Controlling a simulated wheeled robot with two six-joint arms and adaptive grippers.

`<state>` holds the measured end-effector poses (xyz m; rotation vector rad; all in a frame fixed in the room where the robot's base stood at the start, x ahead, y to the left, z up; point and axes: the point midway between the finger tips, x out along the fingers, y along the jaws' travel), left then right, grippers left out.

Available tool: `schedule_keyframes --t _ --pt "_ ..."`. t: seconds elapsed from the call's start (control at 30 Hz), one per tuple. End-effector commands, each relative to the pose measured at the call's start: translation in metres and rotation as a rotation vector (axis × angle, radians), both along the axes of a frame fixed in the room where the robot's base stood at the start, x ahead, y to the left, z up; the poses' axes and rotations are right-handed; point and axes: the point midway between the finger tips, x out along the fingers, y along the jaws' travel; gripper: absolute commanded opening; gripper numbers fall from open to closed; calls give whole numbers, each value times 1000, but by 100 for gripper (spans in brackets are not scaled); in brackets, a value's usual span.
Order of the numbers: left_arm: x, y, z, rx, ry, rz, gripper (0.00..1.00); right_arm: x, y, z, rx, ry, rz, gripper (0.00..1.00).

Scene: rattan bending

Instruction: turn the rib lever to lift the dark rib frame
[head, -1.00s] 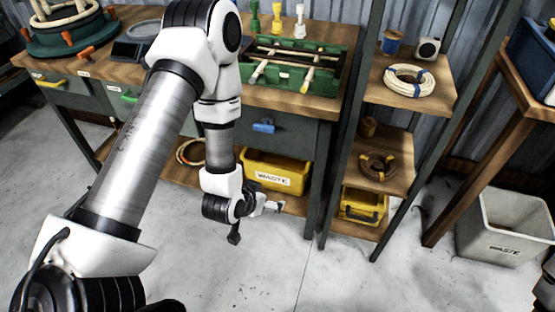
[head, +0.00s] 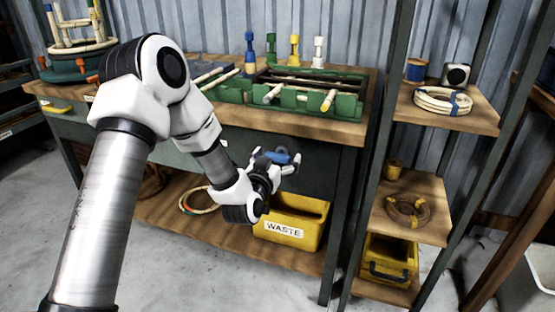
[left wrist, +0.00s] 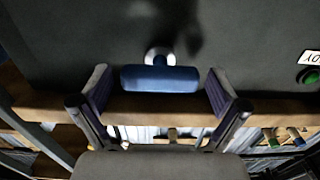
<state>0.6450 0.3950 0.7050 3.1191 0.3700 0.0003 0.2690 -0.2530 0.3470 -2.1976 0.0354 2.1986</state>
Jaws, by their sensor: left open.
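A blue T-shaped handle (head: 283,157) sits on the dark front of the workbench; it looks like the rib lever. In the left wrist view the blue handle (left wrist: 160,79) lies level on a pale round stem, between my fingers. My left gripper (head: 275,161) is open around the handle; in the wrist view the gripper (left wrist: 158,88) shows a gap on both sides of it. The green fixture (head: 347,107) stands on the bench top, with dark bars (head: 312,84) across it that may be the rib frame. My right gripper is not in view.
A yellow waste bin (head: 293,228) stands on the lower shelf below the handle. A shelf rack (head: 405,190) with coils stands at right. A green button (left wrist: 309,76) is on the panel beside the handle. Several coloured pegs stand behind the fixture.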

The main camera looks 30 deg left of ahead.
Motion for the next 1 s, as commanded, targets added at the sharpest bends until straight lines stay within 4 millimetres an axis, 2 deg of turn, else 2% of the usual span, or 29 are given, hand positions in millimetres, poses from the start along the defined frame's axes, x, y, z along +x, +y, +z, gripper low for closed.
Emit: schedule_keyframes --t 0.17,0.2,0.27,0.3,0.37,0.73,1.0 --pt "1 0 0 0 0 0 98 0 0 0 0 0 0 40" --pt "0 0 0 0 1 0 91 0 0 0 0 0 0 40" --pt "0 0 0 0 1 0 70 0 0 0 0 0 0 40" --pt "0 0 0 0 1 0 55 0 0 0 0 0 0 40" --pt "0 0 0 0 1 0 38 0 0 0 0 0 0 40" --pt "0 0 1 24 7 0 37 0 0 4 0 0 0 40" --pt "1 -1 3 144 36 0 37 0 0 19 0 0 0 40"
